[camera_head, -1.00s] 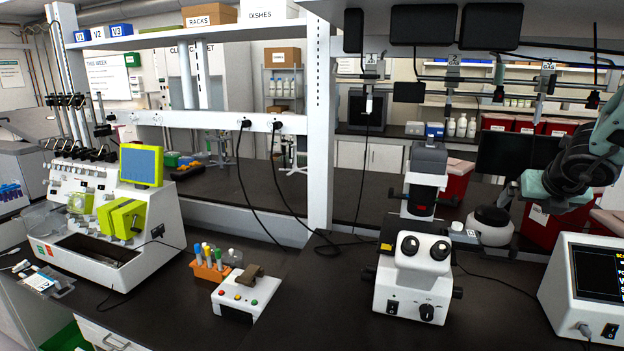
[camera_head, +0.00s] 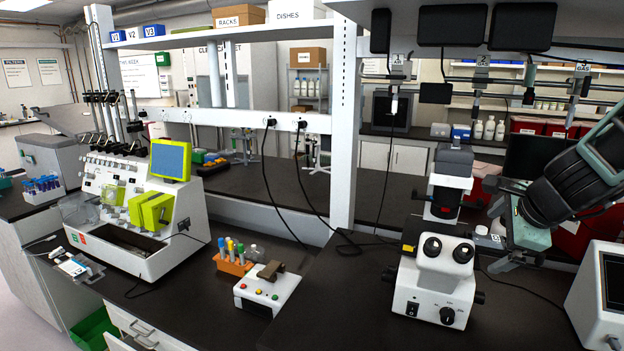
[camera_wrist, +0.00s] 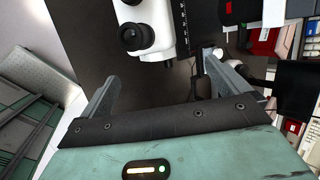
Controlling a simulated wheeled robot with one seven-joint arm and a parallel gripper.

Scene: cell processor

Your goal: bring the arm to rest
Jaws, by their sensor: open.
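My gripper (camera_head: 498,234) is at the right of the head view, at the end of my dark and teal arm that enters from the right edge. Its two fingers are spread, with nothing between them. It hangs in the air beside the white microscope (camera_head: 435,283), to the right of its eyepieces. In the wrist view, the open fingers (camera_wrist: 160,68) stretch toward the dark bench, and part of the white microscope (camera_wrist: 152,28) shows beyond them. I cannot tell the exact gap between gripper and microscope.
A white machine with a blue screen (camera_head: 171,160) stands on the left. A tube rack (camera_head: 234,263) and a small button box (camera_head: 268,290) sit mid-bench. A white monitor box (camera_head: 597,300) is at the lower right. A white post (camera_head: 345,130) rises behind.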

